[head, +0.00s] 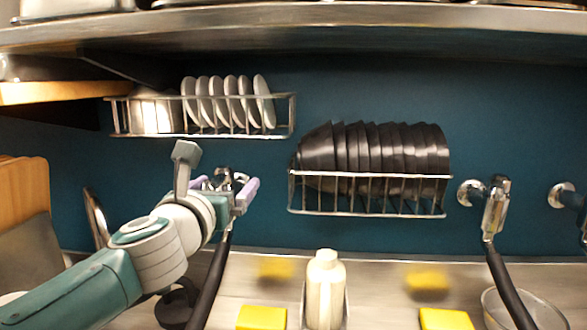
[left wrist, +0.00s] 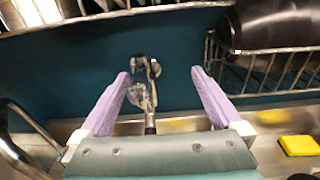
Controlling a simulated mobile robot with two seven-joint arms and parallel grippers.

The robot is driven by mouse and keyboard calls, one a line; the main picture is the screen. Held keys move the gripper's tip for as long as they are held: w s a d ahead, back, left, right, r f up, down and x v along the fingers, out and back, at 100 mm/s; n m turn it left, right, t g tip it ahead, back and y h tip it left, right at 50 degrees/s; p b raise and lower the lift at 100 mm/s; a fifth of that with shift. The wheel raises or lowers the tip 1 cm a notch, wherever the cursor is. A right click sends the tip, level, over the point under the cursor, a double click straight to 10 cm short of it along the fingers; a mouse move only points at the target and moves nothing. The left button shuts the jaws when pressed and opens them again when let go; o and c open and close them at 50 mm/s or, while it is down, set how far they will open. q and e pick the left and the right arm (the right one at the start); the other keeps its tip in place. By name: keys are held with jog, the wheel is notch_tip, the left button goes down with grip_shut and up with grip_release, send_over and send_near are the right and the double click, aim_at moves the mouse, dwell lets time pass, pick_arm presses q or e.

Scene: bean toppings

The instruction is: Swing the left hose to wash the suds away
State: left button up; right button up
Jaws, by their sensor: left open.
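The left hose (head: 211,280) is a black tube that hangs from a chrome fitting on the blue wall, left of centre. My left gripper (head: 226,190) is open in front of that fitting in the head view and partly covers it. In the left wrist view, the chrome fitting (left wrist: 146,85) stands between the two spread lilac fingers of my left gripper (left wrist: 157,84). I cannot tell whether a finger touches it. A second chrome spray head (head: 495,207) with a black hose (head: 508,285) is on the right. No suds can be made out. My right gripper is not in view.
A wire rack of white plates (head: 229,100) hangs above my left gripper. A rack of black bowls (head: 375,160) hangs right of it. A cream bottle (head: 325,288) and yellow sponges (head: 262,318) stand on the steel counter. A glass bowl (head: 530,312) is at the lower right.

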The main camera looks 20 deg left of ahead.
pick_arm(q)
jog(key=p+v, duration=0.2)
jog(key=v, duration=0.6)
jog(key=shift+s+p, duration=0.25)
jog(key=shift+p, duration=0.15)
